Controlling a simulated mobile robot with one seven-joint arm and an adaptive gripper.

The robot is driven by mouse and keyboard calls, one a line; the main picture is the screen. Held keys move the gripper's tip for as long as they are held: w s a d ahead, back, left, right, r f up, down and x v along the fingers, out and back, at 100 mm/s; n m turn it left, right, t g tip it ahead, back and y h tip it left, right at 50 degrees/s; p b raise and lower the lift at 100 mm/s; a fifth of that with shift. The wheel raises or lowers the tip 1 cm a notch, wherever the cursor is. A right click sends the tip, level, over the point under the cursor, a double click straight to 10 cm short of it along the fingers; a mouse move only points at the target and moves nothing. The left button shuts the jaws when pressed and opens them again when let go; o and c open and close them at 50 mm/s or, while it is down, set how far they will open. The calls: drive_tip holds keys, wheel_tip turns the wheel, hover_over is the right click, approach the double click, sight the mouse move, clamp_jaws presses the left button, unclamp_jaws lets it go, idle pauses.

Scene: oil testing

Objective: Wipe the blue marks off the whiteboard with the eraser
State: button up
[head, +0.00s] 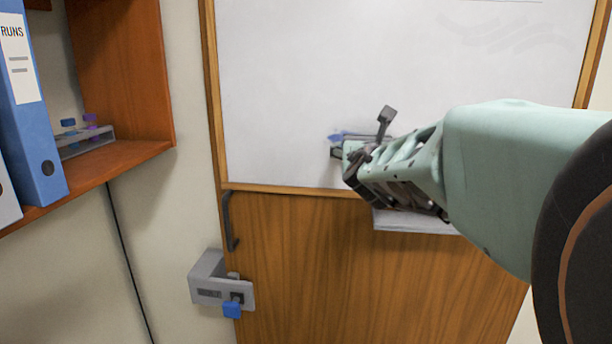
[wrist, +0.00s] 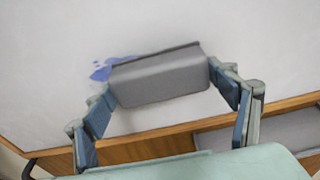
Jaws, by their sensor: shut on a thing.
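The whiteboard (head: 330,80) is mounted on a wooden door and fills the upper middle of the head view. Blue marks (head: 336,137) show low on the board, just left of my gripper. They also show in the wrist view (wrist: 100,72), at the left end of the eraser. My gripper (wrist: 160,88) is shut on the grey eraser (wrist: 160,78), with one finger at each end. The eraser is at the board over or beside the marks; I cannot tell whether it touches the surface. In the head view my gripper mostly hides the eraser.
A grey ledge (head: 415,221) sticks out from the door below the board. A door handle (head: 229,220) and a grey lock box (head: 208,280) are at the lower left. A wooden shelf (head: 110,165) with a blue binder (head: 35,120) and a vial rack is at left.

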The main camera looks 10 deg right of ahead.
sight(319, 136)
drive_tip(key=shift+w+a+r+p, duration=0.2)
drive_tip(key=shift+a+r+p, duration=0.25)
drive_tip(key=shift+a, duration=0.5)
drive_tip(key=shift+w+a+r+p, duration=0.15)
drive_tip(key=shift+a+r+p, duration=0.25)
drive_tip(key=shift+a, duration=0.55)
drive_tip(key=shift+w+a+r+p, duration=0.2)
drive_tip(key=shift+a+r+p, duration=0.25)
drive_tip(key=shift+a, duration=0.5)
drive_tip(key=shift+c, duration=0.2)
drive_tip(key=shift+w+a+f, duration=0.1)
drive_tip(key=shift+w+a, duration=0.1)
drive_tip(key=shift+a, duration=0.25)
drive_tip(key=shift+w+a+f, duration=0.1)
drive_tip(key=shift+w+a, duration=0.1)
drive_tip(key=shift+a, duration=0.2)
drive_tip(key=shift+w+a+p, duration=0.3)
drive_tip(key=shift+w+a, duration=0.05)
drive_tip(key=shift+a, duration=0.45)
drive_tip(key=shift+w+a+p, duration=0.25)
drive_tip(key=shift+w+a, duration=0.1)
drive_tip(key=shift+a, duration=0.4)
